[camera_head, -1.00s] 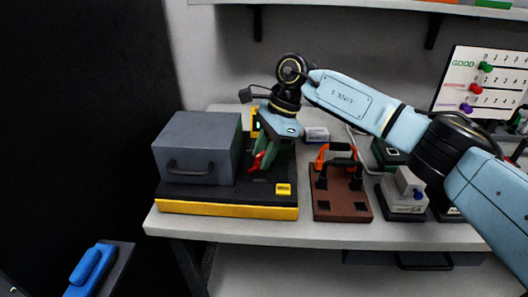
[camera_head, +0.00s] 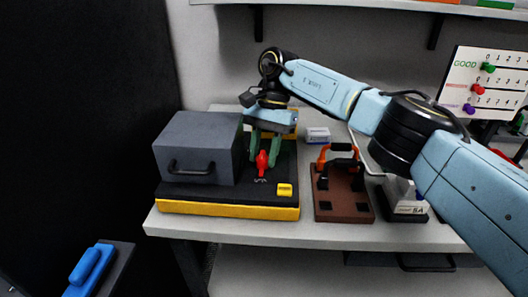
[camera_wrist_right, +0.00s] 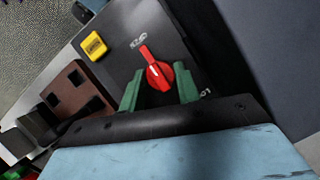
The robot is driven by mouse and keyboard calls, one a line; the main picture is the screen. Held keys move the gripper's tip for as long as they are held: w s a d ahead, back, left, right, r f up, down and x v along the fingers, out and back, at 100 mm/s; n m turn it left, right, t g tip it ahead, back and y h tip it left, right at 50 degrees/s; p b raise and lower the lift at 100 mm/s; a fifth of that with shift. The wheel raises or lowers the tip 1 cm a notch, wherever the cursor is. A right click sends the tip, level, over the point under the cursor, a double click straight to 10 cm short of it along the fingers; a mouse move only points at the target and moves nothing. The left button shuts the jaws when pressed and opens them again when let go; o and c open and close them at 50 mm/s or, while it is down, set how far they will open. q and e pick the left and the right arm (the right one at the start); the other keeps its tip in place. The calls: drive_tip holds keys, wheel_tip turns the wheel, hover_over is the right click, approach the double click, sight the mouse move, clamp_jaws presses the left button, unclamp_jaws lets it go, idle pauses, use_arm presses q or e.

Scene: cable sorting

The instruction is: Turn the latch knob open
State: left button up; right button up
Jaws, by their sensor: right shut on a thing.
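The latch knob (camera_head: 262,165) is red and sits on the black top of a yellow-edged base (camera_head: 228,210), right of a grey box. In the right wrist view the knob (camera_wrist_right: 156,70) has a white line on its pointer, which aims at the white lettering reading OPEN. My right gripper (camera_head: 264,156) comes down over the knob from behind. Its green fingers stand on both sides of the knob, shut on it; they also show in the right wrist view (camera_wrist_right: 159,92). My left gripper is not in view.
The grey box (camera_head: 196,150) with a dark handle stands just left of the knob. A yellow button (camera_head: 285,190) is at the base's front right. A brown board (camera_head: 342,204) with an orange-and-black handle stands to the right. A blue handle-like part (camera_head: 88,268) is at the lower left.

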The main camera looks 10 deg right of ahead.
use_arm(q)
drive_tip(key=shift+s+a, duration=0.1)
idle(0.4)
use_arm(e)
drive_tip(key=o, duration=1)
drive_tip(key=shift+c, duration=0.2)
